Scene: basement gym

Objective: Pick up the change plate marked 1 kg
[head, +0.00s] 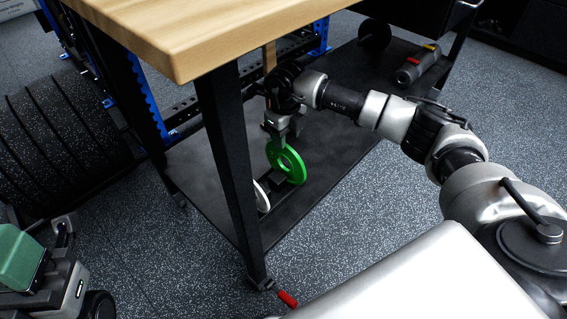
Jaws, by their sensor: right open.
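A green change plate (291,165) stands on edge in a dark rack (277,187) on the low black shelf under the bench. Its marking is too small to read. A white plate (262,197) stands in the same rack, partly hidden by the table leg. My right gripper (283,137) points down at the green plate's top rim, with its jaws open. I cannot tell whether the fingers touch the rim. My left gripper (62,265) shows only in part at the bottom left, beside a teal block (20,258); I cannot tell whether it grips the block.
The wooden bench top (190,40) overhangs the shelf (335,140), and a black leg (228,165) stands left of the plates. A grey cylinder (417,66) and a black dumbbell-like item (374,35) lie at the shelf's far end. Large black tyres or plates (50,140) stand at left.

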